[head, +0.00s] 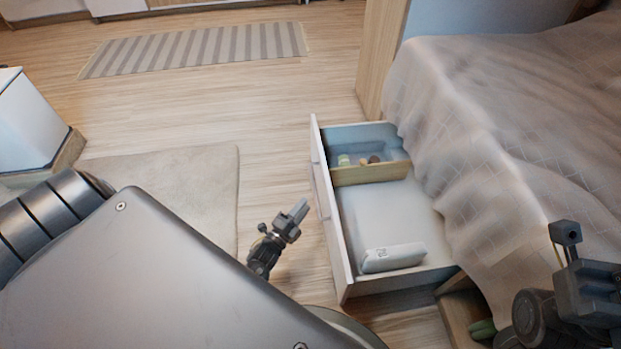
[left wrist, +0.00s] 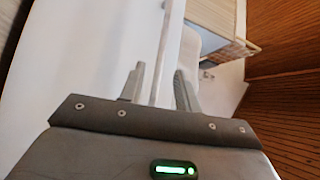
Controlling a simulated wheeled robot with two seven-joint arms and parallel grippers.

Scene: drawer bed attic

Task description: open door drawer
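The drawer (head: 350,270) under the bed is pulled out, its white front facing left. A slim handle (head: 323,192) seems to show on that front. My left gripper (head: 299,211) is just left of the drawer front, with a small gap in the head view. In the left wrist view its fingers (left wrist: 160,88) are apart. A thin pale edge or bar (left wrist: 163,50) runs up between them; whether they touch it I cannot tell. My right gripper (head: 568,240) is at the right edge, over the bed cover; its fingers do not show clearly.
The drawer holds a white box (head: 393,257) and small items (head: 362,160) in a rear compartment. The bed cover (head: 500,130) hangs at the right. A rug (head: 190,185), a striped mat (head: 200,47) and a white cabinet (head: 28,120) lie left. Bare floor (head: 270,150) is clear left of the drawer.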

